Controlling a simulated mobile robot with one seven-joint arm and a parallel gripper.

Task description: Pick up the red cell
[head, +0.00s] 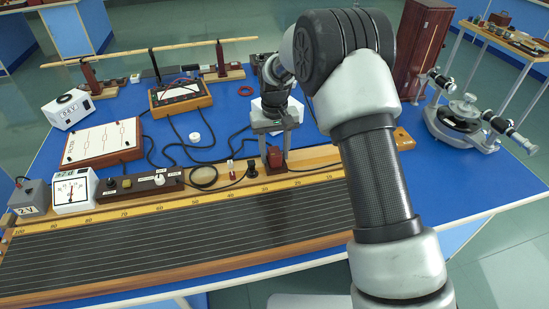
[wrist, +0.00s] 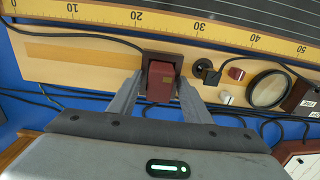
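The red cell (wrist: 161,84) is a small dark-red block in a brown holder (wrist: 177,56) on the wooden strip of the long scale board. In the head view the red cell (head: 275,161) shows near the low end of the scale, partly behind my fingers. My gripper (wrist: 161,82) points down at it, one finger on each side. It is open, with small gaps between fingers and block in the wrist view. In the head view my gripper (head: 275,154) is upright over the board. Whether a fingertip touches the holder cannot be told.
A black knob (wrist: 207,72) with a cable, a red-and-metal terminal (wrist: 237,73) and a coiled wire (wrist: 268,88) lie beside the cell. A brown switch box (head: 140,184) stands farther left. Cables cross the blue table behind; a wooden cabinet (head: 421,45) stands at the back right.

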